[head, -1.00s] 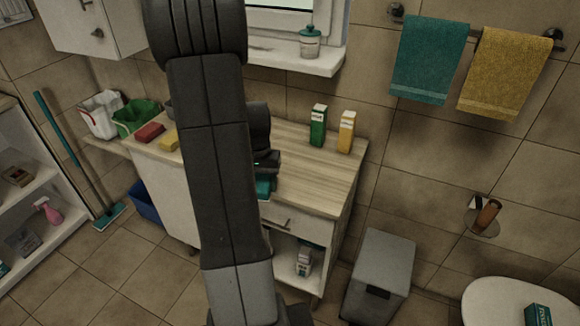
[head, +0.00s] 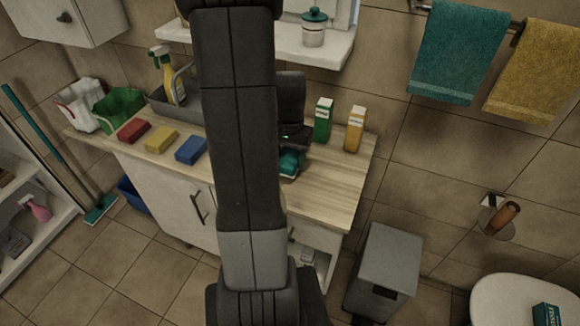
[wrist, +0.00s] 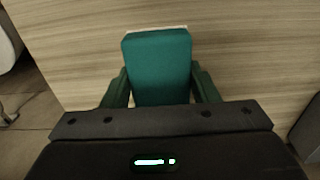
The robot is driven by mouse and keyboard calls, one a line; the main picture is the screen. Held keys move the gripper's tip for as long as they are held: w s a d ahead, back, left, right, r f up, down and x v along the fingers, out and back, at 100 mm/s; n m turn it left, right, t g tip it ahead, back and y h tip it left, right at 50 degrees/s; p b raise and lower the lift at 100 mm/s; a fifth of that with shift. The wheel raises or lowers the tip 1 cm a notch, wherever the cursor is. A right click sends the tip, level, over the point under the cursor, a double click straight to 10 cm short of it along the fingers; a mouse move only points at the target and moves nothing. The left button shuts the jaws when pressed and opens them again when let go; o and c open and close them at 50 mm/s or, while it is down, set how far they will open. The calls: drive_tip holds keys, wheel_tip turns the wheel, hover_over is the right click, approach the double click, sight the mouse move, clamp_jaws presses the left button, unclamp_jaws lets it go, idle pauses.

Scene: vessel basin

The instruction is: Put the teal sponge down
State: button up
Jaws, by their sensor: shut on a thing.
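The teal sponge (wrist: 158,62) is between the two fingers of my gripper (wrist: 160,88) in the wrist view, with the wooden counter top under and around it. In the head view the sponge (head: 290,162) shows just below my gripper (head: 291,146), over the front part of the counter (head: 330,178). My gripper is shut on it. My arm hides part of the counter to the left of the sponge. I cannot tell whether the sponge touches the wood.
Red (head: 133,131), yellow (head: 161,139) and blue (head: 191,150) sponges lie in a row left of my arm. A green carton (head: 323,120) and a yellow carton (head: 354,129) stand behind right. The counter's right front is clear. A grey bin (head: 384,270) stands right of the cabinet.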

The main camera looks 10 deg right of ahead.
sight(290, 155)
drive_tip(key=shift+f, duration=2.45)
drive_tip(key=shift+f, duration=0.15)
drive_tip(key=o, duration=0.9)
wheel_tip(290, 155, up, 12)
drive_tip(key=shift+r, duration=0.2)
